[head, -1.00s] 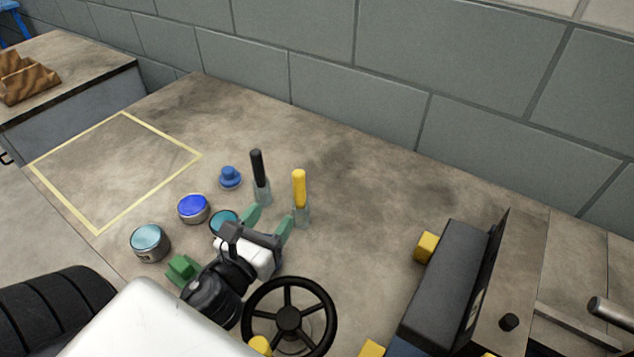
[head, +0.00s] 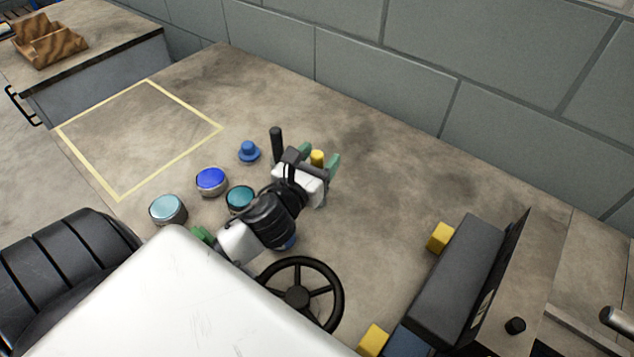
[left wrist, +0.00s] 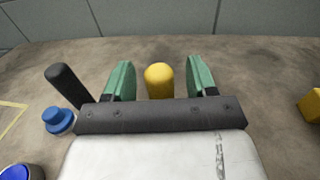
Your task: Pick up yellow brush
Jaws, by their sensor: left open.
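The yellow brush (head: 317,158) stands upright on the worktop, mostly hidden behind my left gripper in the head view; only the top of its handle shows. In the left wrist view the yellow brush (left wrist: 159,80) is between the two green fingers, with a gap on each side. My left gripper (head: 320,162) is open, its fingers either side of the handle, and it also shows in the left wrist view (left wrist: 159,82). The brush's lower end is hidden. My right gripper is not in view.
A black-handled brush (head: 276,143) stands close left of the gripper. A blue knobbed piece (head: 249,152) and lidded tins (head: 211,181) are further left. A black handwheel (head: 297,297) is nearer. The yellow-outlined area (head: 150,82) is empty.

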